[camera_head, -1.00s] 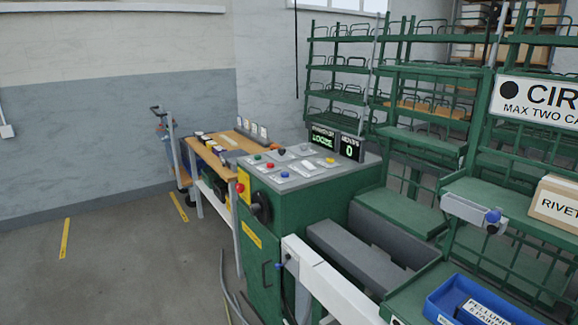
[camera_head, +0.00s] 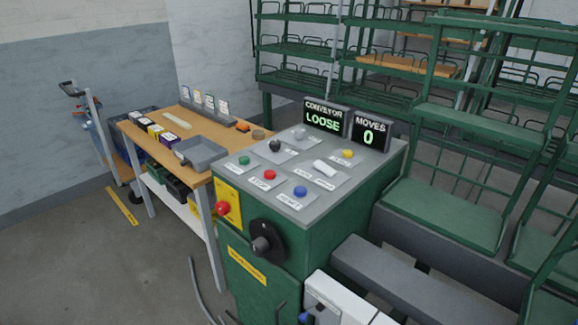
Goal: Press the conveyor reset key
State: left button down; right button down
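The green control cabinet (camera_head: 330,245) stands in the middle with a grey sloped panel on top. A blue round button (camera_head: 300,191) sits at the panel's front right, with a small label that seems to read RESET. A red button (camera_head: 269,175) and a green button (camera_head: 244,160) are in line to its left. A white rocker-like key (camera_head: 325,168), a yellow button (camera_head: 347,154), a black knob (camera_head: 275,146) and a grey button (camera_head: 300,133) are farther back. The conveyor display (camera_head: 323,118) reads LOOSE and the moves display (camera_head: 370,132) reads 0. Neither gripper is in view.
A red mushroom button (camera_head: 222,208) and a black rotary switch (camera_head: 264,243) stick out of the cabinet front. A wooden bench (camera_head: 150,146) with a grey tray (camera_head: 200,152) adjoins at left. Green racks (camera_head: 450,150) stand right. Open floor (camera_head: 80,265) lies at front left.

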aim_at(299, 190)
jog(key=i+j+z, duration=0.1)
jog(key=i+j, duration=0.15)
jog(key=i+j+z, duration=0.1)
jog(key=i+j, duration=0.15)
jog(key=j, duration=0.25)
jog(key=i+j+z, duration=0.1)
jog(key=i+j, duration=0.15)
jog(key=j, duration=0.1)
